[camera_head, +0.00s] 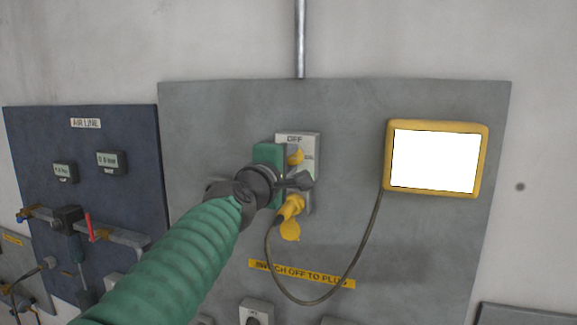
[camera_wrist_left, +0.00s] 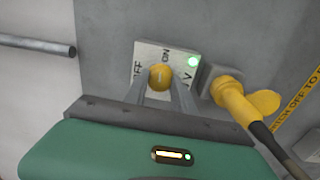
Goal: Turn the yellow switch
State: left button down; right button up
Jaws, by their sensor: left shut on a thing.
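The yellow switch (camera_head: 296,157) sits on a pale plate (camera_head: 310,142) marked OFF, on the grey wall panel. In the left wrist view the yellow switch (camera_wrist_left: 160,77) shows as a round knob between OFF and ON marks, with a green light (camera_wrist_left: 193,61) lit beside it. My left gripper (camera_head: 297,168) reaches in from the left, and in the left wrist view its two fingers (camera_wrist_left: 161,92) are at the knob, shut on it. The gripper body hides part of the plate in the head view. My right gripper is not in view.
A yellow plug (camera_head: 291,207) with a dark cable sits just below the switch. The cable loops to a yellow-framed screen (camera_head: 387,160) at the right. A blue air-line panel (camera_head: 130,180) with gauges and valves is at the left.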

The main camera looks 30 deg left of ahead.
pick_arm(q)
jog(key=shift+m, duration=0.6)
jog(key=c, duration=1.3)
grip_release()
jog(key=shift+o, duration=1.2)
jog(key=shift+w+f, duration=0.1)
jog(key=shift+w, duration=0.15)
